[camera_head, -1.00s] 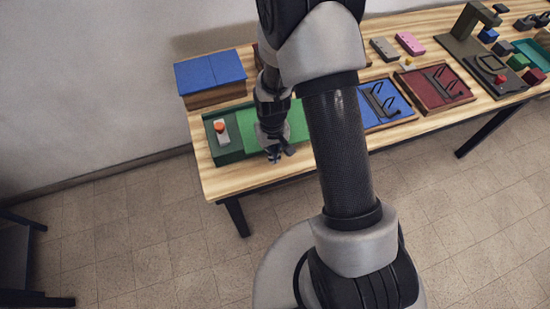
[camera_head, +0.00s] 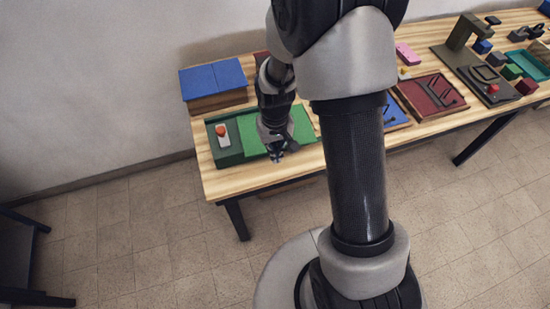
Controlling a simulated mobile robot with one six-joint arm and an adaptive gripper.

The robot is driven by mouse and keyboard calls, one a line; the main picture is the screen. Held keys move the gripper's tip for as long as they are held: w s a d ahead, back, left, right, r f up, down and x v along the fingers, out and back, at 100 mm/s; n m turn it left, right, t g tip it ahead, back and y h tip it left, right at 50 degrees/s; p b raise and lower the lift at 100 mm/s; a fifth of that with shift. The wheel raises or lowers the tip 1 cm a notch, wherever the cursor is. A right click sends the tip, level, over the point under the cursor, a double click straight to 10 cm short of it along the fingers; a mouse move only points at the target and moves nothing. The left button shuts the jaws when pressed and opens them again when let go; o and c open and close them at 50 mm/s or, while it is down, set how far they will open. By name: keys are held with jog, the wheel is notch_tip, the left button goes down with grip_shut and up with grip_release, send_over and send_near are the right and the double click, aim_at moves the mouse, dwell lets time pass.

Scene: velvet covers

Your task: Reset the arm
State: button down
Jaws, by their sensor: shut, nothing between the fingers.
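My gripper (camera_head: 277,154) is shut and empty. It points down over the front edge of the green velvet-covered board (camera_head: 252,145) at the left end of the table. I cannot tell how far above the board it is. My arm comes up from the lower right, bends at the top of the view and hangs down to the gripper. It hides the middle of the table.
The wooden table (camera_head: 222,182) stands by the wall. A blue-lidded box (camera_head: 212,80) is behind the green board, which carries a red button on a white block (camera_head: 222,135). Right of my arm are a blue tray (camera_head: 396,112), a red tray (camera_head: 420,100) and a dark press stand (camera_head: 457,45).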

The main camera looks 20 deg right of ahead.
jog(key=shift+r, duration=0.7)
jog(key=s+r+t, duration=0.1)
jog(key=s+r, duration=0.2)
jog(key=r, duration=0.5)
jog(key=s+r+t, duration=0.1)
jog(key=s+r, duration=0.2)
jog(key=r, duration=0.5)
jog(key=s+r+t+b, duration=0.2)
jog(key=s+r, duration=0.5)
jog(key=s, duration=0.6)
jog(key=shift+a+r+t, duration=0.3)
jog(key=shift+a+r, duration=0.05)
jog(key=shift+a, duration=0.05)
